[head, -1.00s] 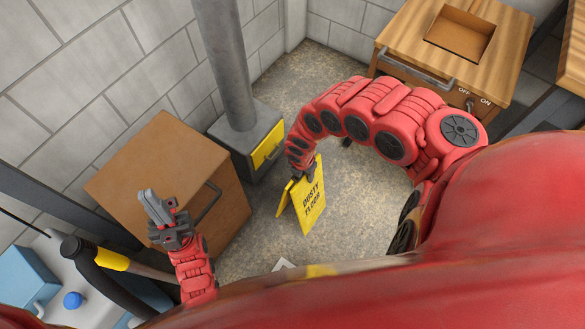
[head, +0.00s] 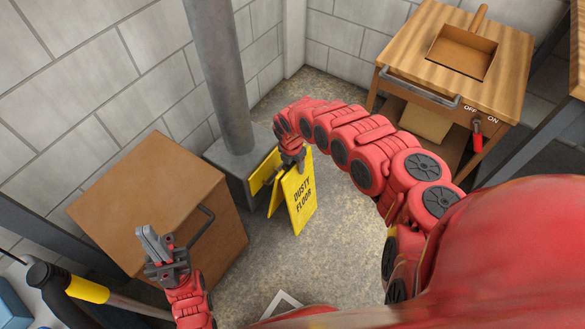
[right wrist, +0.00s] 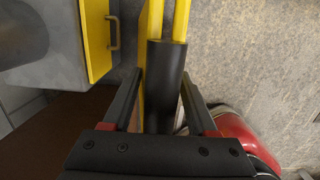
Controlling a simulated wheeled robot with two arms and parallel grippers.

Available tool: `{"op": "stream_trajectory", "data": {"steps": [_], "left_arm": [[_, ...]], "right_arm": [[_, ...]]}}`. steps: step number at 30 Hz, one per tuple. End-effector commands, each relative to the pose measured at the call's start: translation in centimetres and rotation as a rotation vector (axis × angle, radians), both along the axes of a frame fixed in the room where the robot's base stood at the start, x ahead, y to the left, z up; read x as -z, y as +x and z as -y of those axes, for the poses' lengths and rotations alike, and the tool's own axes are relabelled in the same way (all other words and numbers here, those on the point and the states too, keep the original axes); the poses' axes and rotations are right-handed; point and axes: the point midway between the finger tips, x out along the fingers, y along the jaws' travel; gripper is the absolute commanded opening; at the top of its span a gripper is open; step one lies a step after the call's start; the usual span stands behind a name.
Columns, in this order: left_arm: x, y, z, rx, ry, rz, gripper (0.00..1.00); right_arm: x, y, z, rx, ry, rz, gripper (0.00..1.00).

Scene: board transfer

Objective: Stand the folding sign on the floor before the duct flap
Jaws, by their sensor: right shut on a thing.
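The yellow folding sign (head: 301,200), lettered DUSTY FLOOR, is upright with its two panels apart at the bottom. My right gripper (head: 291,160) is shut on the black grip (right wrist: 166,85) at its top. The sign is in front of the yellow duct flap (head: 260,174), at the foot of the grey duct, and partly covers it. I cannot tell whether its lower edges touch the floor. In the right wrist view the flap (right wrist: 97,40) with its handle is left of the sign. My left gripper (head: 154,243) is empty, its fingers close together, above the brown cabinet's front.
The brown cabinet (head: 150,205) stands left of the duct (head: 215,80). A wooden workbench (head: 420,45) with an OFF/ON switch and a red lever (head: 477,135) stands at the back right. A white-edged item (head: 283,303) lies on the floor near me. Floor right of the sign is clear.

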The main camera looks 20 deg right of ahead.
Motion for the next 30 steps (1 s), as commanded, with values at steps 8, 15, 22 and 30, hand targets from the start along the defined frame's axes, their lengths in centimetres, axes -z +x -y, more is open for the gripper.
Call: {"op": "stream_trajectory", "data": {"steps": [8, 15, 22, 30], "left_arm": [[1.2, 0.0, 0.0, 0.0, 0.0, 0.0, 0.0], [2.1, 0.0, 0.0, 0.0, 0.0, 0.0, 0.0], [2.9, 0.0, 0.0, 0.0, 0.0, 0.0, 0.0], [2.8, 0.0, 0.0, 0.0, 0.0, 0.0, 0.0]], "right_arm": [[0.2, 2.1, 0.1, -0.003, 0.001, 0.006, 0.0], [1.8, 2.1, 0.1, -0.001, 0.0, 0.002, 0.0], [3.8, 2.1, 0.2, -0.001, -0.001, 0.004, 0.0], [3.8, 2.0, 0.2, -0.002, -0.001, 0.0, 0.8]]}}
